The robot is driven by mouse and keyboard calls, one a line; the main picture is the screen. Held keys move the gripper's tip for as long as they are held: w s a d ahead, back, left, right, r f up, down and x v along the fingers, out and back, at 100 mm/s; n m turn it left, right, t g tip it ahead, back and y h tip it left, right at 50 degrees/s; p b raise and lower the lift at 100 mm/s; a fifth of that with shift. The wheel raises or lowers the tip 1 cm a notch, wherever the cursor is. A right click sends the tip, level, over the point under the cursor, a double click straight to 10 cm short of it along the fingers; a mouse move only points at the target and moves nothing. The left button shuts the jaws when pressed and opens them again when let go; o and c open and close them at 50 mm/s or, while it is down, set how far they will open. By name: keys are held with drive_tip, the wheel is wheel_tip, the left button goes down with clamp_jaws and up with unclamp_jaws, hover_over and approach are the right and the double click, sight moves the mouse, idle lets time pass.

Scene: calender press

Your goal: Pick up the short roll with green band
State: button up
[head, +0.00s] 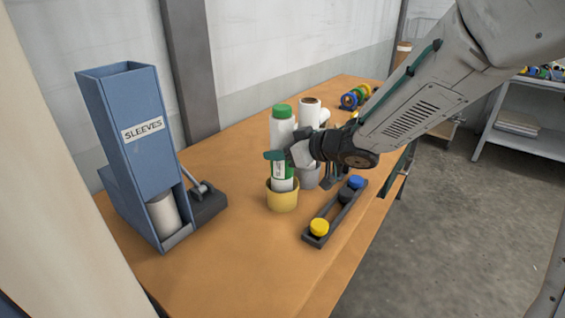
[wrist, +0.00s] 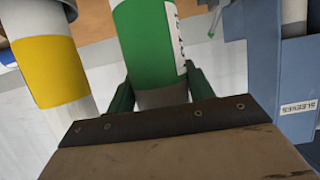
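The roll with the green band (head: 282,128) stands upright in a yellow cup (head: 282,200) on the bench. It has a green top, a white upper part and a white label on the band. My gripper (head: 283,157) is at the middle of this roll. In the wrist view the green-banded roll (wrist: 150,40) lies between my two green fingers (wrist: 158,92), one on each side. The fingers sit very close to its sides. I cannot tell whether they press on it. The roll's base is hidden in the cup.
A white roll with a brown core (head: 310,108) stands close behind in a grey cup (head: 310,177); the wrist view shows a yellow-banded roll (wrist: 48,70). The blue sleeves dispenser (head: 125,130) is left. A dark tray (head: 325,222) with coloured caps lies right. The front bench is clear.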

sight(289, 109)
wheel_tip(289, 109, up, 10)
drive_tip(key=shift+r, duration=0.1)
idle(0.6)
idle(0.4)
